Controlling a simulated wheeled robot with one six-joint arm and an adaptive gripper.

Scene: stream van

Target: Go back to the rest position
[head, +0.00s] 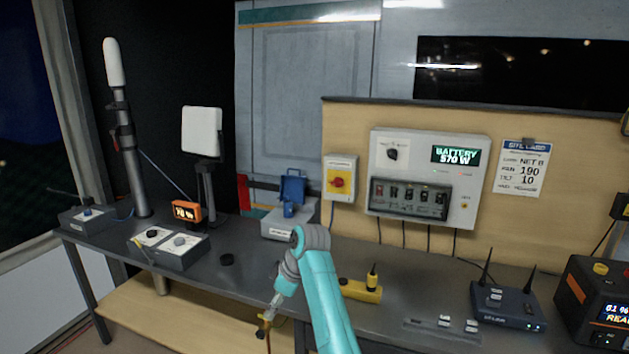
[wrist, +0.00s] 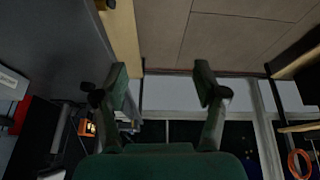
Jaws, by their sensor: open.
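My gripper (wrist: 161,80) is open in the wrist view, with its two dark green fingers spread wide. Nothing is between the fingers. In the head view my turquoise arm reaches up from the bottom, bends at a grey joint, and runs down to the left. The end of the arm is small there, in front of the bench's front edge, and the fingers are hard to make out. A small yellow-orange piece (head: 263,326) shows near that end; I cannot tell whether it touches.
A battery panel (head: 428,180) hangs behind. An orange cable coil (wrist: 299,164) shows in the wrist view.

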